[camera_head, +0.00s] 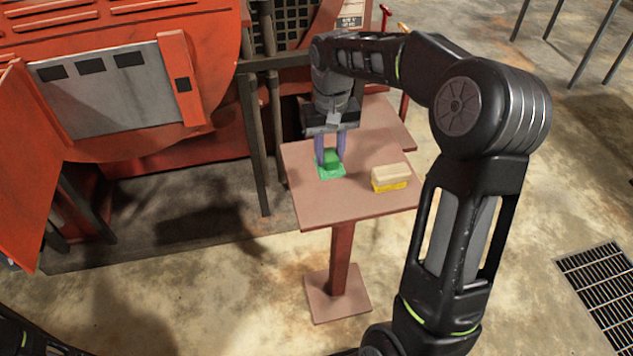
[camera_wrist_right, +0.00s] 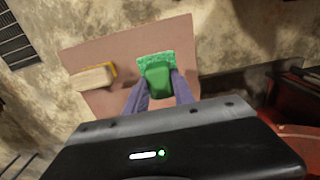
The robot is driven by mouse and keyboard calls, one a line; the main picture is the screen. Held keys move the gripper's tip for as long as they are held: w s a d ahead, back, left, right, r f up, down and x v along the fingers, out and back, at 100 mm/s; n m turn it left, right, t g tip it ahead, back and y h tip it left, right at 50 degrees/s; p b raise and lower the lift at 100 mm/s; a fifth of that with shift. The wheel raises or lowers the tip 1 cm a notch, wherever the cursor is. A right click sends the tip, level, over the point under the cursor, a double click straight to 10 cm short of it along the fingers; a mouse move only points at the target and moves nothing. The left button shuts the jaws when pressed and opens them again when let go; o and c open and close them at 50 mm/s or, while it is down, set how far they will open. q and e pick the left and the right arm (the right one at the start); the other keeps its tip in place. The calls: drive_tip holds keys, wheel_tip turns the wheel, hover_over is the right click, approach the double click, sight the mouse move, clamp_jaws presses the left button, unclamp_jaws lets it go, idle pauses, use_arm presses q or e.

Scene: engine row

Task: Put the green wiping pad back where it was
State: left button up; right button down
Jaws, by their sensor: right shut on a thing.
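The green wiping pad (camera_head: 331,171) is at the middle left of the small brown stand's top (camera_head: 345,206). It has a flat, lighter green base and a darker green raised grip. My right gripper (camera_head: 330,155) points down from above and is shut on the raised grip. In the right wrist view the pad (camera_wrist_right: 155,59) shows between the two purple fingers of the gripper (camera_wrist_right: 160,85). The pad appears to be at the tabletop; I cannot tell whether it touches it. My left gripper is not in view.
A yellow and cream block (camera_head: 390,178) lies on the stand to the right of the pad; it also shows in the right wrist view (camera_wrist_right: 93,76). A second brown surface (camera_head: 390,125) is behind. Orange machinery (camera_head: 130,80) stands at the left. A floor grate (camera_head: 603,290) is at lower right.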

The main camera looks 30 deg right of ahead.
sight(330, 172)
drive_tip(key=shift+s+r, duration=0.2)
drive_tip(key=shift+s, duration=0.05)
drive_tip(key=shift+f+p, duration=0.3)
drive_tip(key=shift+f, duration=2.9)
drive_tip(key=shift+w+f, duration=0.1)
drive_tip(key=shift+f, duration=1.8)
drive_tip(key=c, duration=1.1)
unclamp_jaws()
drive_tip(key=shift+o, duration=0.2)
wheel_tip(330, 172, up, 12)
drive_tip(key=shift+r, duration=0.1)
